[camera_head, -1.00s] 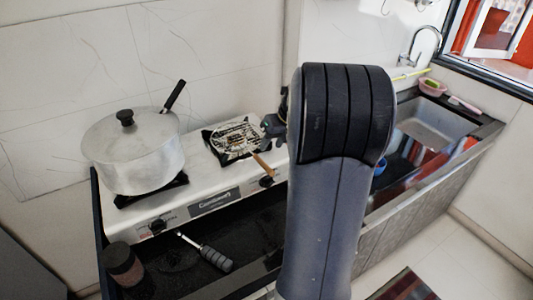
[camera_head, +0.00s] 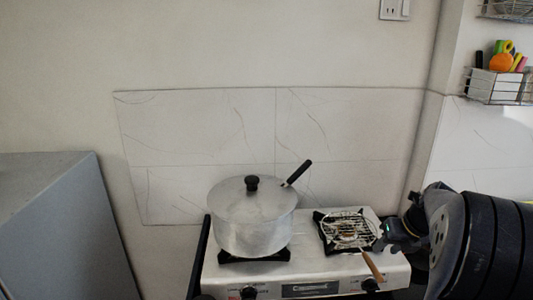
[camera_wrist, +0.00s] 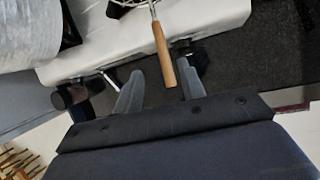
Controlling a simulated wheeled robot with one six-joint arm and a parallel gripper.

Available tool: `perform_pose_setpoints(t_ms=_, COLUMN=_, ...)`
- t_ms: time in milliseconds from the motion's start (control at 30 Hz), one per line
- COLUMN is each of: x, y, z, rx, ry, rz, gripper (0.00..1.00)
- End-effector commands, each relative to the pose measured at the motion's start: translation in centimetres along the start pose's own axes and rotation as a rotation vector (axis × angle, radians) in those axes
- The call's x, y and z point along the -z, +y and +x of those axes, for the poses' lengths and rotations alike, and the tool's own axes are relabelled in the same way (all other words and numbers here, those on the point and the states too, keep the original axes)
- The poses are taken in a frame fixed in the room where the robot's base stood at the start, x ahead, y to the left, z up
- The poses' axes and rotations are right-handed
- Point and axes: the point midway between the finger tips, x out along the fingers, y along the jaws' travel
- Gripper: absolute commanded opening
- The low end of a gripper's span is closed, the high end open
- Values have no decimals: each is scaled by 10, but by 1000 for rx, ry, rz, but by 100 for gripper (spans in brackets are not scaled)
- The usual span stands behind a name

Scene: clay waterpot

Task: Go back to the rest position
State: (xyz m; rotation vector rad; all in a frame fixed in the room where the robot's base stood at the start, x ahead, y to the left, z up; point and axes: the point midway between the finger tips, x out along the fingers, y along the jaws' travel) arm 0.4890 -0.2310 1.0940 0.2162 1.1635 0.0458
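My arm shows at the right edge of the head view, and my gripper (camera_head: 388,236) is at its end, beside the right burner of the stove. In the wrist view my gripper (camera_wrist: 160,70) has its two grey fingers apart, with nothing held between them. A wire grill rack with a wooden handle (camera_wrist: 163,57) appears beyond the fingers, its handle lined up with the gap. In the head view this rack (camera_head: 346,228) lies on the right burner, its handle sticking out over the stove's front. How far the fingers are from the handle I cannot tell.
A lidded silver pot (camera_head: 252,222) stands on the left burner of the white stove (camera_head: 313,268). A grey cabinet (camera_head: 70,230) is at left. A wire basket (camera_head: 497,88) hangs at upper right.

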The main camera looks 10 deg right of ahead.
Motion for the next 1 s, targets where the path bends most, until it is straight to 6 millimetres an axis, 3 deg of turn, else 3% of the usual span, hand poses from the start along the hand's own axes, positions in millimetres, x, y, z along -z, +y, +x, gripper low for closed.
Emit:
perform_pose_setpoints(t_ms=300, x=1, y=0, z=64, rx=-2, ry=4, rz=1, gripper=38)
perform_pose_setpoints(t_ms=500, x=4, y=-2, z=90, rx=0, ry=3, rz=1, gripper=38)
perform_pose_setpoints(t_ms=1000, x=2, y=-1, z=86, rx=1, ry=1, rz=0, gripper=38)
